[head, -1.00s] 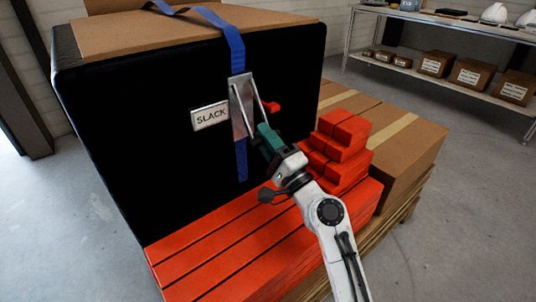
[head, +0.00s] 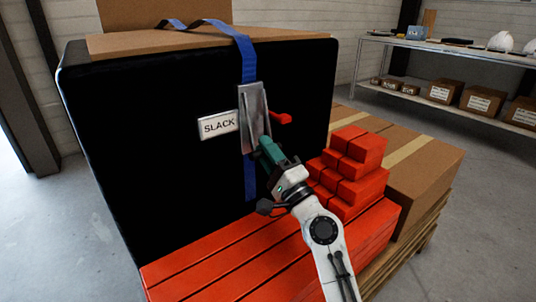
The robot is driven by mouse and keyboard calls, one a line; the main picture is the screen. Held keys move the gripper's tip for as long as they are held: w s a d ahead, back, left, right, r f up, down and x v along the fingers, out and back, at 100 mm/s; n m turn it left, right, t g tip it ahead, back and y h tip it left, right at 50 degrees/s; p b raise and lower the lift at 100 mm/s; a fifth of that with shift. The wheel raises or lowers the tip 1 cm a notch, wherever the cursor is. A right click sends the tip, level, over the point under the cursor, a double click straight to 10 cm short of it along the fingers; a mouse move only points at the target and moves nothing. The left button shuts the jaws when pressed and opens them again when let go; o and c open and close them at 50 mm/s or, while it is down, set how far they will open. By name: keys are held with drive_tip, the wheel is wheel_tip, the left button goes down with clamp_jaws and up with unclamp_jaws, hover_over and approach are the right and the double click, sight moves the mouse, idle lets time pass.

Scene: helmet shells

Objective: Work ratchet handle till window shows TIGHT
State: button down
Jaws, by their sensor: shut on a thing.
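The ratchet (head: 253,105) is a grey metal body on a blue strap (head: 247,62) that runs down the front of a large black-wrapped load (head: 170,140). The window (head: 218,124) to the left of the ratchet reads SLACK. A red lever (head: 281,118) sticks out at the ratchet's right. My gripper (head: 270,147) is at the lower end of the ratchet, shut on the green grip of the handle (head: 268,151). The handle lies close to the ratchet body. My gripper hides part of the grip.
Red stepped blocks (head: 350,165) stand just right of my arm, on red slatted boards (head: 225,260). Brown cartons (head: 410,150) on a pallet lie farther right. A shelf (head: 450,90) with boxes and white helmet shells stands at the back right. Floor at the right is clear.

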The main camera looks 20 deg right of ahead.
idle(0.4)
drive_tip(key=c, duration=1.1)
unclamp_jaws()
drive_tip(key=b+v, duration=0.1)
drive_tip(key=v, duration=0.9)
drive_tip(key=shift+s+d+f, duration=0.1)
drive_tip(key=shift+s+f, duration=0.15)
drive_tip(key=shift+s, duration=0.05)
